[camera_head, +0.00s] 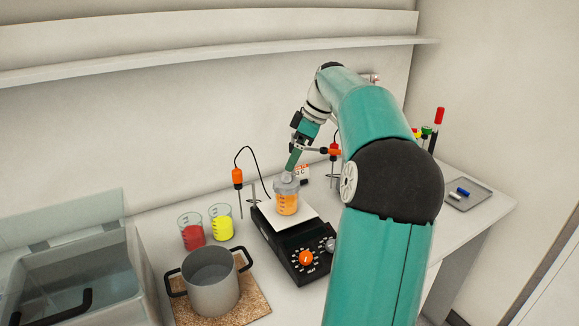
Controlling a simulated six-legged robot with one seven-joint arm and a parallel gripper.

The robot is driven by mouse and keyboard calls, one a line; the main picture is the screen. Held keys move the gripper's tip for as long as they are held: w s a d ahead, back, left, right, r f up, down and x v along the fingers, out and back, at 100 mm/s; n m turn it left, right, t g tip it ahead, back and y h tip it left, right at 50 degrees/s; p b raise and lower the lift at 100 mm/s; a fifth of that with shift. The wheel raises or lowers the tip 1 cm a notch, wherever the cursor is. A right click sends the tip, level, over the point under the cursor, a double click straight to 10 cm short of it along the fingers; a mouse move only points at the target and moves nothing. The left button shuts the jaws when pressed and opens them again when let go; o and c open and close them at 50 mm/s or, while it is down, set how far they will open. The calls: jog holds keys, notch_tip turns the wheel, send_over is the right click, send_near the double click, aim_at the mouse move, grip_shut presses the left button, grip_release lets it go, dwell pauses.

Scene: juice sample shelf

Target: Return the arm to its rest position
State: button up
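My teal arm reaches from the lower right to the back of the bench. My gripper (291,170) points down at the top of a beaker of orange liquid (287,204). The beaker stands on the white top of a black hotplate (286,248) with an orange knob. A grey part covers the beaker's mouth, right below the gripper. I cannot tell whether the gripper touches it, or whether its fingers are open or shut.
Beakers with red (192,236) and yellow (222,227) liquid stand left of the hotplate. A grey pot (211,284) sits on a cork mat (254,302). An orange-topped probe (238,178) hangs behind. A tray (482,193) lies at right. A shelf (200,58) runs above.

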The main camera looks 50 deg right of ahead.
jog(key=v, duration=0.6)
jog(key=w+a+f+m+g+h, duration=0.1)
jog(key=a, duration=1.1)
jog(key=w+a+f+m+h, duration=0.1)
jog(key=a+h, duration=0.1)
jog(key=a, duration=1.1)
jog(key=s+a+f+m+t, duration=0.1)
jog(key=s+a+f+m, duration=0.1)
jog(key=s+a+f, duration=0.3)
jog(key=s+a+f+m+t, duration=0.1)
jog(key=s+a+f+m, duration=0.1)
jog(key=s+a+f, duration=0.4)
jog(key=s+a, duration=0.4)
jog(key=a, duration=0.2)
jog(key=shift+t+y, duration=0.3)
jog(key=shift+s, duration=0.2)
